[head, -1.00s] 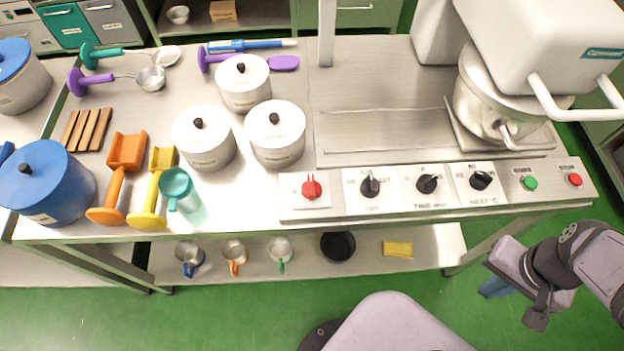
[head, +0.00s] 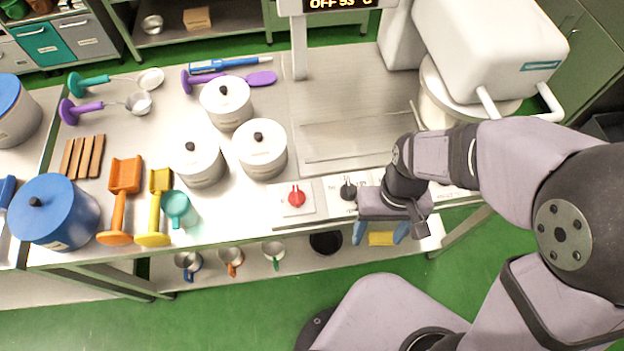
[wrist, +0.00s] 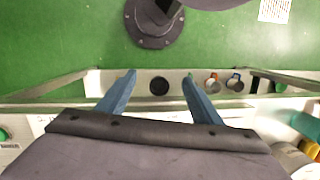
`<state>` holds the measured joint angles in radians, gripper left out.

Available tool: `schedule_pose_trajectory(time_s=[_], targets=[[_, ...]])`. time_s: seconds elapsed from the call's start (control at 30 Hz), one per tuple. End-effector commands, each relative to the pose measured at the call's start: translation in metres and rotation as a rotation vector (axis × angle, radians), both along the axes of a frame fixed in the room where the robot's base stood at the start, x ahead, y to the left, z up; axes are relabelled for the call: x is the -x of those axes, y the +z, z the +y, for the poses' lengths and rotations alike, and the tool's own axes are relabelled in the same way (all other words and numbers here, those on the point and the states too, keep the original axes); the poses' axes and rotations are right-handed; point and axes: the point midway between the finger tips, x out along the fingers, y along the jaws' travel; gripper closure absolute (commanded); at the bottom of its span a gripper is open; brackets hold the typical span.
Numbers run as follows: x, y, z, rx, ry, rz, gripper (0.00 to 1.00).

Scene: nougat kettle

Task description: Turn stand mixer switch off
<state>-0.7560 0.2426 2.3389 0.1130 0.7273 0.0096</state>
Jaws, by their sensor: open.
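The stand mixer (head: 490,50) is a big white machine with a metal bowl at the back right. The control panel along the counter's front edge bears a red rotary switch (head: 297,197) on a white plate and a black knob (head: 348,190) right of it. I cannot read which one is the mixer's switch. My arm hides the panel's other knobs and buttons. My gripper (head: 381,232) is open and empty in front of the panel, right of the red switch and apart from it. In the wrist view its two blue fingers (wrist: 158,86) are spread wide.
Lidded white pots (head: 262,150) stand left of the panel. A teal mug (head: 177,207), orange and yellow scoops and a blue pot (head: 55,212) are further left. A display (head: 340,4) at the top reads OFF 93 °C. Mugs sit on the shelf below.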

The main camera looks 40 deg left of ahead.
Motion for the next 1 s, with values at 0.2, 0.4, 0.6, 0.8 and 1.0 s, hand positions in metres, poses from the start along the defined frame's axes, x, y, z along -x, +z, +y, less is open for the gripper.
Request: schedule_pose_trajectory(time_s=[0.2, 0.4, 0.6, 0.8, 1.0], targets=[[0.007, 0.015, 0.081, -0.047, -0.187, 0.037, 0.41], [-0.006, 0.030, 0.131, -0.090, -0.531, 0.079, 0.41], [-0.013, 0.055, 0.171, -0.099, -0.929, 0.161, 0.41], [-0.006, 0.060, 0.177, -0.008, -1.262, 0.234, 0.41], [-0.005, 0.060, 0.176, 0.041, -1.405, 0.246, 0.41]])
